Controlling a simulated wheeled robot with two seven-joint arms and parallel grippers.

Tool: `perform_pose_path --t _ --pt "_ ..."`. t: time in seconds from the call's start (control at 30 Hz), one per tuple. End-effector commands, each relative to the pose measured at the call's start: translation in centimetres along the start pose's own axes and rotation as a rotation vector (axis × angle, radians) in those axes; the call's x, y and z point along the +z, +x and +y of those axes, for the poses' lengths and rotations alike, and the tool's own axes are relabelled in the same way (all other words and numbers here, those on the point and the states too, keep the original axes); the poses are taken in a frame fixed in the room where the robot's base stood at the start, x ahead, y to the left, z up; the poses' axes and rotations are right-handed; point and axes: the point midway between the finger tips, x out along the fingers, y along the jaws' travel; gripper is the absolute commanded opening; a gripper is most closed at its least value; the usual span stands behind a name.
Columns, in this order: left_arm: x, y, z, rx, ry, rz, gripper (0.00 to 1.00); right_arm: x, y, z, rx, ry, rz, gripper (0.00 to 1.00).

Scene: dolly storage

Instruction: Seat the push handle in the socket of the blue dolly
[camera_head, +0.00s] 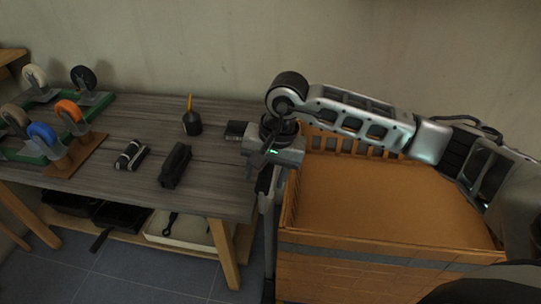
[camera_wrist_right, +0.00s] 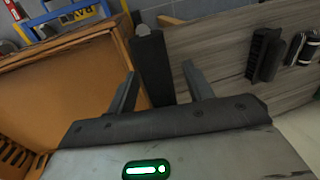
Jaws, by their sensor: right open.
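My right gripper (camera_head: 266,182) points down in the gap between the table and the orange crate. In the right wrist view its two fingers (camera_wrist_right: 160,88) are apart, with a dark upright bar (camera_wrist_right: 153,65) showing between them or just beyond them. The bar has a grey rounded end; it may be the push handle, and I cannot tell whether the fingers touch it. In the head view a thin grey post (camera_head: 269,245) shows below the gripper. A blue frame with a yellow label (camera_wrist_right: 75,15) shows at the wrist view's upper left; I cannot tell whether it is the dolly. No socket is discernible. My left gripper is not in view.
The orange crate (camera_head: 380,258) stands right of the gripper. The grey wooden table (camera_head: 215,185) at left carries casters (camera_head: 68,112), a black-and-silver tool (camera_head: 130,155), a black block (camera_head: 175,165) and a yellow-tipped bottle (camera_head: 191,122). A white tray (camera_head: 180,238) lies on the lower shelf.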

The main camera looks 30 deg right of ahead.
Motion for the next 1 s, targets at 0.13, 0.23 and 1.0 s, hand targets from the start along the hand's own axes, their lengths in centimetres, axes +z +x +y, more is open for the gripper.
perform_pose_path --t 0.13,0.23,1.0 --pt "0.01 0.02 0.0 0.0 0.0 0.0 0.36 0.01 1.18 0.0 0.0 0.0 0.0 0.51" --pt "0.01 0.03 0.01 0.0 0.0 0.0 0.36 0.02 1.43 -0.02 -0.001 0.0 0.0 0.51" --pt "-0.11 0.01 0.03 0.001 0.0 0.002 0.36 -0.07 1.22 -0.1 -0.004 0.0 0.003 0.0"
